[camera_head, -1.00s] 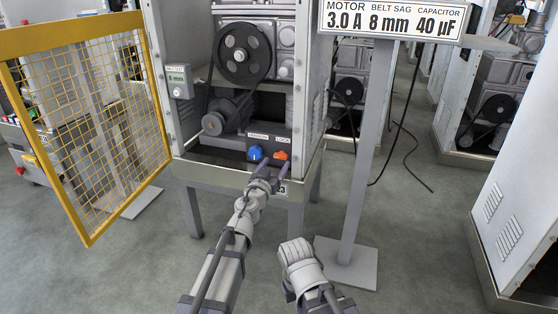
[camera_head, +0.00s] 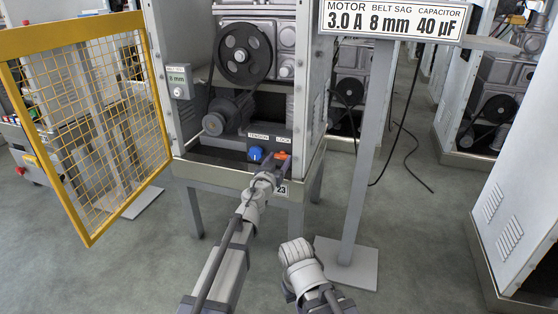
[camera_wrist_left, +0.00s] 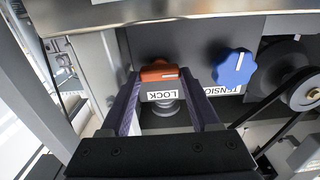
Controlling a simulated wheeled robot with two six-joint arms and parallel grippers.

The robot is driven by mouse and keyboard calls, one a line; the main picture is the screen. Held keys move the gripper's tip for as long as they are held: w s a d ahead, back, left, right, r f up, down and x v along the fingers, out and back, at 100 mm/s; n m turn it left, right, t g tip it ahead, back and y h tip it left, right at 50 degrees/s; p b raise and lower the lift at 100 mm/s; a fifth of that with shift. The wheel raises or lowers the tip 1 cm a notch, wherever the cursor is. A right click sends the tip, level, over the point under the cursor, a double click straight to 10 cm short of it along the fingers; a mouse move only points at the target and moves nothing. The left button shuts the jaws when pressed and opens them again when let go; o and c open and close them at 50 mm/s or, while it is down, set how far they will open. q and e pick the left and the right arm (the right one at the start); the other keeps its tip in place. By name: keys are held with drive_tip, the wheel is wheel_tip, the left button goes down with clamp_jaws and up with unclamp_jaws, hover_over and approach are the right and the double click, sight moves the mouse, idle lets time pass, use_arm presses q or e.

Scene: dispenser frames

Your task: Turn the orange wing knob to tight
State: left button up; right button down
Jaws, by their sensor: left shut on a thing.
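The orange wing knob (camera_head: 283,155) sits at the lower front of the open machine, by the LOCK label (camera_head: 283,140). My left gripper (camera_head: 274,168) reaches up to it from below and partly covers it. In the left wrist view the orange knob (camera_wrist_left: 160,73) lies between the tips of my left gripper's two fingers (camera_wrist_left: 163,90), which are shut on it. Its wing lies roughly crosswise between the fingers in that view.
A blue TENSION knob (camera_head: 256,153) is just left of the orange one. A belt pulley (camera_head: 243,54) and a motor (camera_head: 229,114) are above. The yellow mesh door (camera_head: 87,130) stands open at left; a sign post (camera_head: 369,150) stands at right.

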use_arm(q)
drive_tip(key=shift+c, duration=1.2)
drive_tip(key=m, duration=0.8)
drive_tip(key=shift+d+f+m, duration=0.1)
drive_tip(key=shift+m, duration=0.2)
drive_tip(key=m, duration=0.4)
drive_tip(key=shift+s+f+m, duration=0.1)
drive_tip(key=shift+m, duration=2.6)
drive_tip(key=shift+d, duration=0.1)
